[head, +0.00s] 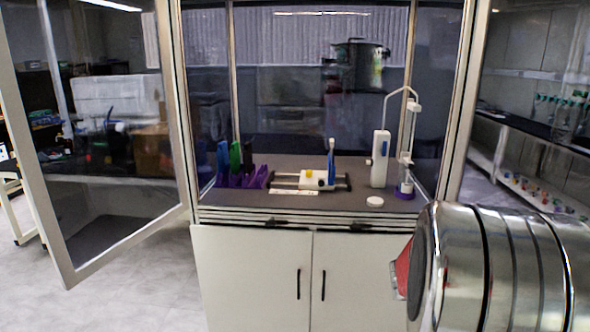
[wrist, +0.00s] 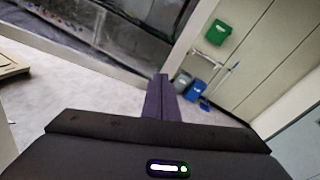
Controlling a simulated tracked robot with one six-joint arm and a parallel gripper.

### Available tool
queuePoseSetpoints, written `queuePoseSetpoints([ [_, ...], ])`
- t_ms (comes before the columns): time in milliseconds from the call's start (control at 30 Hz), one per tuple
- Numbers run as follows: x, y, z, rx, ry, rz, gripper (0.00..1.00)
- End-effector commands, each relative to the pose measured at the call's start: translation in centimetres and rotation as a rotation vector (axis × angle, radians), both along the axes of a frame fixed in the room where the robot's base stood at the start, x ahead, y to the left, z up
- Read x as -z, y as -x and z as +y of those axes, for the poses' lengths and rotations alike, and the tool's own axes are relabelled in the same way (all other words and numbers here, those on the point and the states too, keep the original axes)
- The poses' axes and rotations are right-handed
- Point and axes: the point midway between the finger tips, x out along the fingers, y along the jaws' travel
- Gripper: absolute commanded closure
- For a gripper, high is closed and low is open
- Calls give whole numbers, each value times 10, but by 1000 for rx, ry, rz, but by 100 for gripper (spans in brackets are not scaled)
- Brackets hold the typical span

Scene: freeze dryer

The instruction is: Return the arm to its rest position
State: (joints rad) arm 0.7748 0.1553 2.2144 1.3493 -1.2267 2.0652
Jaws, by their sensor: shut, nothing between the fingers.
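My gripper (wrist: 158,98) shows in the wrist view, its dark fingers shut together with nothing between them. It points over the grey floor toward a wall and is away from the cabinet. My gripper is not visible in the head view. The large metal cylinder with black rings at the lower right of the head view looks like part of my arm.
A glass-fronted cabinet (head: 260,260) stands ahead, its left glass door (head: 110,130) swung open. Inside are a purple rack (head: 240,180), a small white device (head: 313,180) and a white stand (head: 380,160).

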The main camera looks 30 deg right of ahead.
Motion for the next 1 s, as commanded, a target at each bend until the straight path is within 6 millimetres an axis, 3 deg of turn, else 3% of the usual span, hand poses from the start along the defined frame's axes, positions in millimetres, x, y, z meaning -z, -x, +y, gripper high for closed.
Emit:
queuePoseSetpoints([
  [267,41,-77,-4,-410,-244,386,100],
  [467,58,-138,26,-755,-318,700,100],
  [700,70,-203,98,-1180,-282,1117,100],
  [900,77,-233,181,-1517,-149,1491,100],
  [1000,81,-237,226,-1674,-49,1685,100],
])
